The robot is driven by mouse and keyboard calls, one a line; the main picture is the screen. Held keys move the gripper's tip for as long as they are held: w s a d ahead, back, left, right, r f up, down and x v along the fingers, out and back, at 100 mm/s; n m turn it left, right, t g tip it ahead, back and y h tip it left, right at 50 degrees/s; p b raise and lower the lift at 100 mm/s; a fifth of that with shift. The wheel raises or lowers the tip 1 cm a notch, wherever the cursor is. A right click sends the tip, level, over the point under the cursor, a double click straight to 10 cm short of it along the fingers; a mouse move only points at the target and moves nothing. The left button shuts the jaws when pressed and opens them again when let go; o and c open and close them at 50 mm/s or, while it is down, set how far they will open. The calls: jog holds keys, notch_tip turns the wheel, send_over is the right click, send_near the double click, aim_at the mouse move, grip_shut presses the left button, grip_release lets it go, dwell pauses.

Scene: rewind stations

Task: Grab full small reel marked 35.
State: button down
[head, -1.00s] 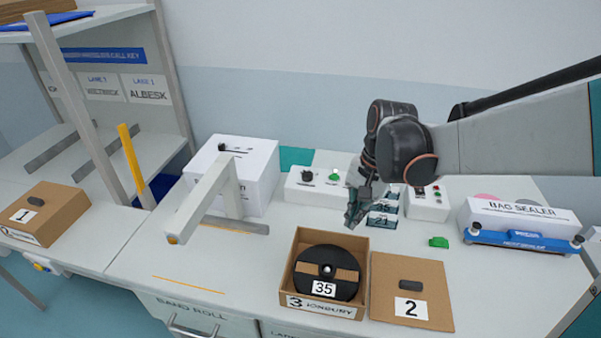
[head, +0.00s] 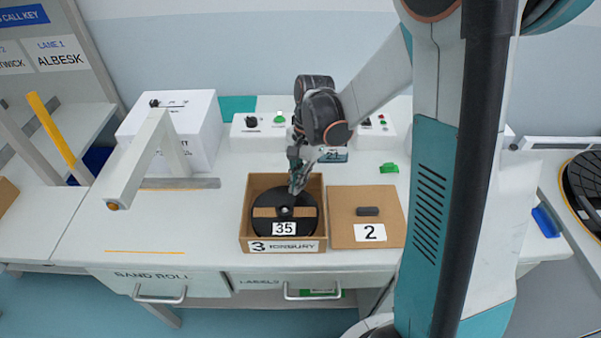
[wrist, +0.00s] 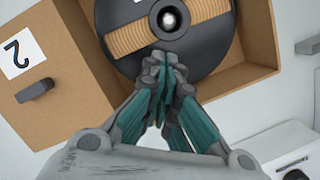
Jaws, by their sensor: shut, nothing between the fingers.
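The small reel marked 35 (head: 267,222) is a black disc with a tan wound band and a bright centre hub. It lies flat in an open cardboard box (head: 247,232) labelled 3. My gripper (head: 297,188) is shut and empty, pointing down above the far right part of the reel. In the wrist view my gripper (wrist: 166,60) has its fingertips together just beside the hub, over the reel (wrist: 215,62). I cannot tell whether the fingertips touch the reel.
A white box (head: 195,130) and a grey post arm (head: 140,165) stand left. A small green piece (head: 389,168) and control boxes are behind.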

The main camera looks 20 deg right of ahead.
aim_at(289, 203)
jog(key=shift+x, duration=1.15)
jog(key=shift+s+a, duration=0.4)
jog(key=shift+a, duration=0.2)
jog(key=shift+s+a, duration=0.35)
jog(key=shift+a, duration=0.25)
jog(key=shift+d, duration=0.1)
